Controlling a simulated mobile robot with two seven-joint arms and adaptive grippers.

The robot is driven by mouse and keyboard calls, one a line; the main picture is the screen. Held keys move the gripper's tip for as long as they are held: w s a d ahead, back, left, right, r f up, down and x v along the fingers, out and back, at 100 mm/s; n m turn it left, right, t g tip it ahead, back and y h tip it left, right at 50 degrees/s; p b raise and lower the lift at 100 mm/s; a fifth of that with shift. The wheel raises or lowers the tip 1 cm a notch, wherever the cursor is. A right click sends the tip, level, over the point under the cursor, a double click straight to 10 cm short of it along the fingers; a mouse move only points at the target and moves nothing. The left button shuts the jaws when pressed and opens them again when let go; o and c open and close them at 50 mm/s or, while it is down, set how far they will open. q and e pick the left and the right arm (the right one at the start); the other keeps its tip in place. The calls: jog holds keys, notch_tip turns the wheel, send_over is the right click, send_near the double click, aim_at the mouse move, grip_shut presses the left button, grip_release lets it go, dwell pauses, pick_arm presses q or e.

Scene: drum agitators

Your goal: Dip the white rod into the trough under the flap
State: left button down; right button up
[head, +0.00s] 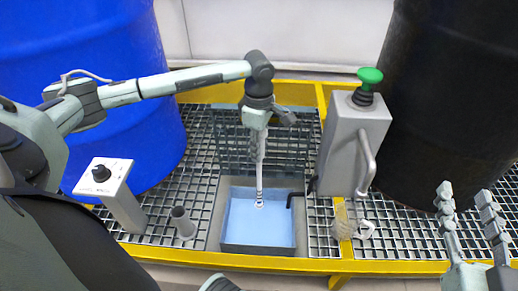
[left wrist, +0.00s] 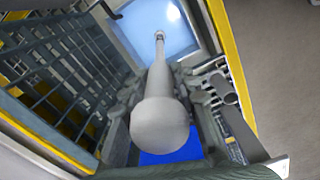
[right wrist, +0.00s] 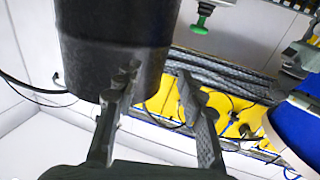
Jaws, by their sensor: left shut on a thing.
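My left gripper (head: 259,128) is shut on the white rod (head: 260,172) near its top and holds it roughly upright over the trough (head: 230,245). The rod's banded lower end is over the blue liquid (head: 245,226) and seems to meet its surface; how deep it reaches I cannot tell. In the left wrist view the rod's round top (left wrist: 160,125) is close, with its far end against the blue. A dark mesh flap (head: 225,150) stands raised behind the trough; it also shows in the left wrist view (left wrist: 60,60). My right gripper (head: 468,212) is open and empty at the far right.
A grey post with a green button (head: 369,76) and a side handle stands right of the trough. A small knob box (head: 113,185) and a short tube (head: 182,222) stand left. Blue (head: 80,60) and black (head: 440,100) drums flank the yellow-edged grating.

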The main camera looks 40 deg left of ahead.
pick_arm(q)
notch_tip(320, 180, up, 4)
jog(key=shift+f+p, duration=0.25)
jog(key=shift+p, duration=0.8)
pick_arm(e)
jog(key=s+d+f+g+h, duration=0.1)
jog(key=d+f+g+h, duration=0.2)
jog(key=f, duration=0.7)
jog(key=d+g, duration=0.2)
jog(key=d, duration=0.1)
jog(key=shift+s+m, duration=0.3)
jog(key=shift+s, duration=0.05)
jog(key=shift+f, duration=0.1)
